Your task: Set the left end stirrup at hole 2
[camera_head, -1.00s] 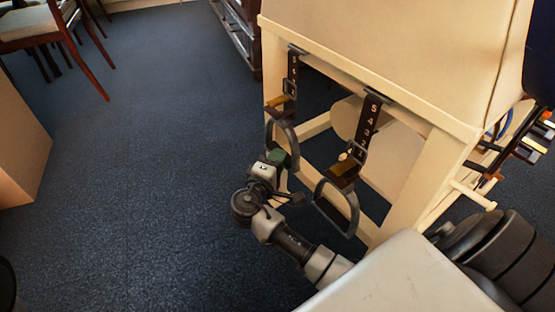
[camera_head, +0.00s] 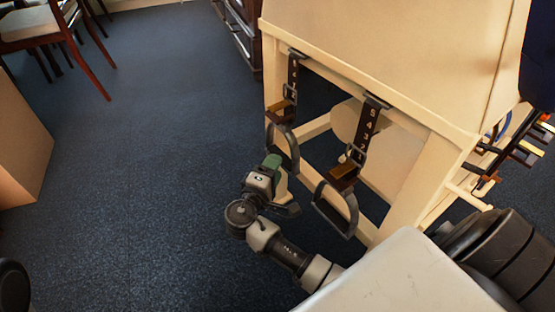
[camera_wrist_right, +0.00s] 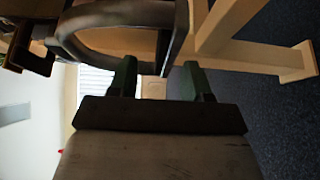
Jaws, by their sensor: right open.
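Two stirrups hang on dark, numbered straps from the pale wooden stand. The left end stirrup (camera_head: 284,150) hangs below its strap (camera_head: 292,75) at the stand's left end, with a brown block above it. The other stirrup (camera_head: 336,210) hangs nearer me, below a strap (camera_head: 366,135) marked with numbers. In the right wrist view my open, empty green-tipped fingers (camera_wrist_right: 157,80) point toward a dark curved stirrup (camera_wrist_right: 125,20). My left gripper is out of view.
The pale wooden stand (camera_head: 405,205) has legs and rails behind the stirrups. A rack with rods (camera_head: 515,150) is at its right. Chairs (camera_head: 55,35) and a tan box (camera_head: 22,145) stand at the left. Blue carpet between them is clear.

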